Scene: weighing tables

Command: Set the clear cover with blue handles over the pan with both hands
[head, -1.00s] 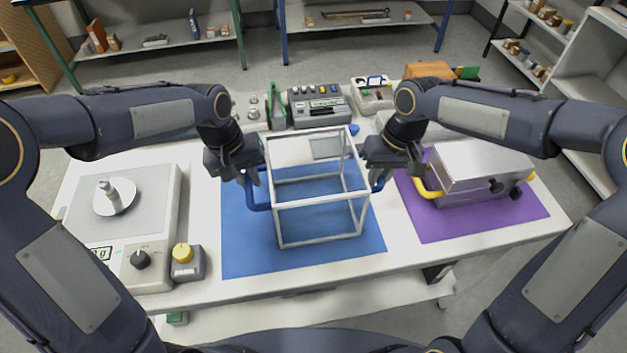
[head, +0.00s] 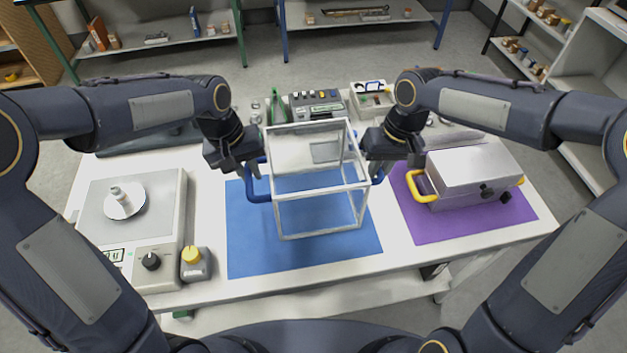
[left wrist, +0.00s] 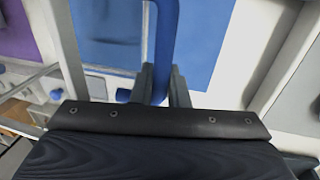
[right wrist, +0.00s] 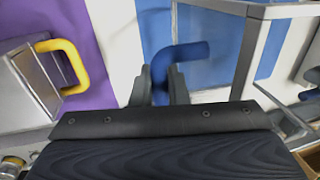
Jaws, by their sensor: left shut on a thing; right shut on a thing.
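The clear cover (head: 319,235), a box with a pale frame and a blue handle on each side, is over the blue mat (head: 250,260). It looks upright and seems slightly raised, though the gap below is hard to judge. My left gripper (head: 253,172) is shut on the left blue handle (head: 257,197), also seen in the left wrist view (left wrist: 164,35). My right gripper (head: 381,168) is shut on the right blue handle, mostly hidden in the head view but clear in the right wrist view (right wrist: 185,52). The round pan (head: 133,207) on the balance at left carries a metal weight (head: 120,195).
The balance (head: 167,220) and a yellow-knobbed box (head: 195,264) stand left of the mat. A metal box with yellow handles (head: 470,172) sits on the purple mat (head: 450,225) at right. Instruments (head: 318,106) line the back.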

